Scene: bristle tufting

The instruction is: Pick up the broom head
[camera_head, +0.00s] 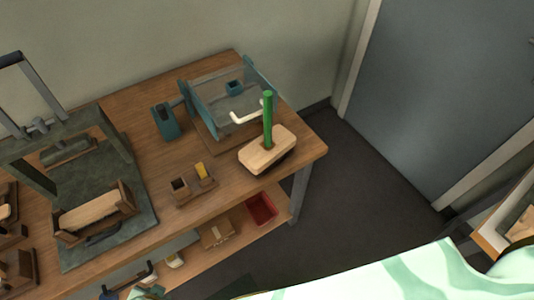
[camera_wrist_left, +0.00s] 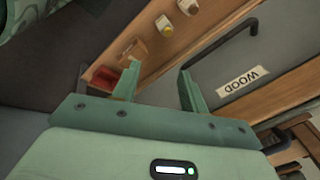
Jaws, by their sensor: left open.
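A pale wooden block with a dark underside (camera_head: 266,151), which looks like the broom head, sits near the right end of the wooden bench top. A green rod (camera_head: 268,118) stands up from it. My left gripper (camera_wrist_left: 158,70) is open and empty in the left wrist view, its two green fingers wide apart. It points toward the lower shelf and a grey box, and the block does not show in that view. In the head view, only a small green part at the bottom edge may belong to this gripper, well away from the block. My right gripper is not in view.
A clear-walled blue-green fixture (camera_head: 230,97) stands behind the block. A dark press frame (camera_head: 117,140) holds a wooden piece at left. A red bin (camera_head: 262,208) is on the lower shelf. Open floor lies right of the bench.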

